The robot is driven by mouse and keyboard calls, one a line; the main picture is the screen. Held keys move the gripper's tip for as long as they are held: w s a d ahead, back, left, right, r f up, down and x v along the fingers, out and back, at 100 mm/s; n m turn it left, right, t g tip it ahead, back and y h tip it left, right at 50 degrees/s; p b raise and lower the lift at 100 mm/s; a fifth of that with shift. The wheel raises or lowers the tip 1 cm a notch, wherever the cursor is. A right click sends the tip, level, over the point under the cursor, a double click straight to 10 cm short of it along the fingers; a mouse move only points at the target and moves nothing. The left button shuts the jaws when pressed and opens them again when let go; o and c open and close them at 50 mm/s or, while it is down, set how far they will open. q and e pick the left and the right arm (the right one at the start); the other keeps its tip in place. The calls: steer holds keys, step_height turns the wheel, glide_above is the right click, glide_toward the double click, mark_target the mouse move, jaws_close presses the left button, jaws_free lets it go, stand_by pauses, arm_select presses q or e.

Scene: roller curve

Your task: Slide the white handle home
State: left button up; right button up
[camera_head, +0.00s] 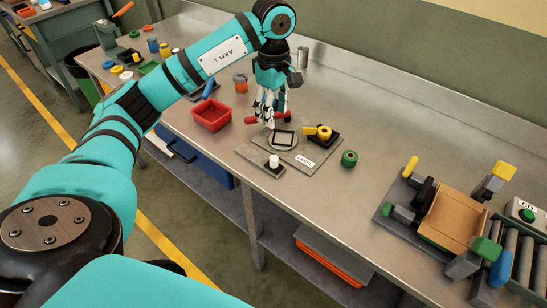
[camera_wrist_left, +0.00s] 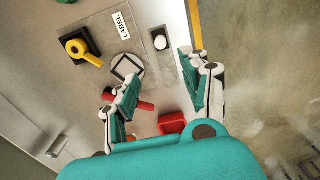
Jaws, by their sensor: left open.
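The white handle (camera_head: 273,161) is a short white knob at the front left of a grey fixture plate (camera_head: 252,154) on the steel bench. In the left wrist view the white handle (camera_wrist_left: 160,42) sits in a darker strip, ahead of my fingers and between their lines. My left gripper (camera_head: 268,112) is open and empty. It points down above the back of the fixture, behind the white handle and apart from it. Its two fingers also show in the left wrist view (camera_wrist_left: 160,70), spread wide. My right gripper is in neither view.
The fixture also bears a round dial with a square frame (camera_head: 283,139), a yellow knob (camera_head: 324,132) and a label (camera_head: 304,161). A red bar (camera_wrist_left: 142,105) is close to the fingers.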

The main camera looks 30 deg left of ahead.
mark_target(274, 157)
arm_select(q)
step_height(274, 157, down, 16)
steer(key=p, duration=0.4)
steer(key=shift+f, duration=0.15)
steer(key=shift+f+p, duration=0.3)
steer(key=shift+f, duration=0.15)
jaws_close()
